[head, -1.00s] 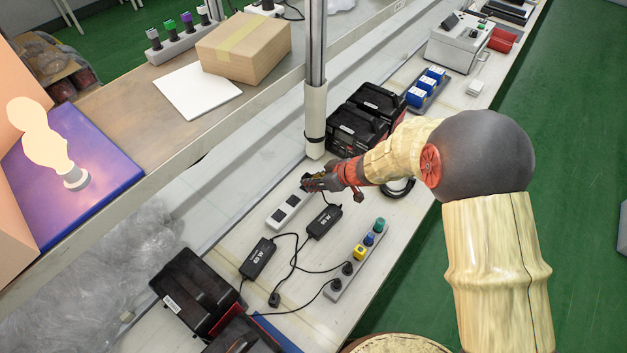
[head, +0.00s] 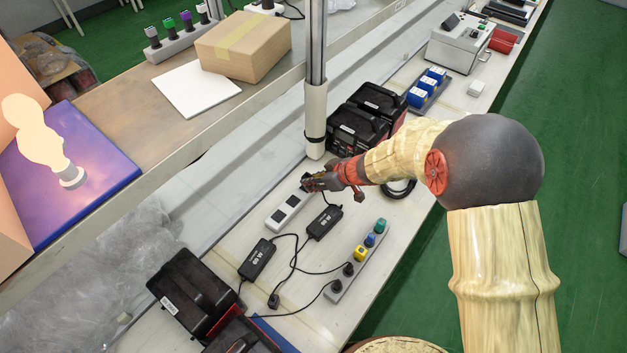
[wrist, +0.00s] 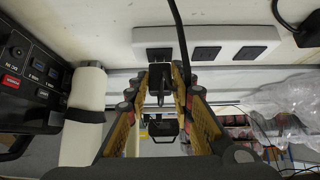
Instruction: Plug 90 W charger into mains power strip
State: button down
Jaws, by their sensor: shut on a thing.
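The white mains power strip (head: 279,217) lies on the bench, and its dark sockets show in the wrist view (wrist: 228,43). My gripper (head: 308,183) is at the far end of the strip. In the wrist view my gripper (wrist: 160,82) is shut on a black plug (wrist: 159,92), which is in line with the strip's left socket. I cannot tell whether the plug has entered it. A black cable passes beside the plug. The charger brick (head: 325,222) nearest my gripper appears labelled 90 W. Another brick (head: 258,259), apparently 60 W, lies to its left.
A grey strip (head: 336,287) with coloured and black plugs lies at the right. A loose black plug (head: 273,300) lies near it. Black cases (head: 358,128) and a white post (head: 316,120) stand beyond my gripper. Another black case (head: 195,290) is nearer.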

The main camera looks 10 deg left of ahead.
jog(key=shift+f+b, duration=0.9)
jog(key=shift+b, duration=0.95)
dwell(0.6)
jog(key=c, duration=1.5)
grip_release()
jog(key=shift+o, duration=0.2)
jog(key=v, duration=1.2)
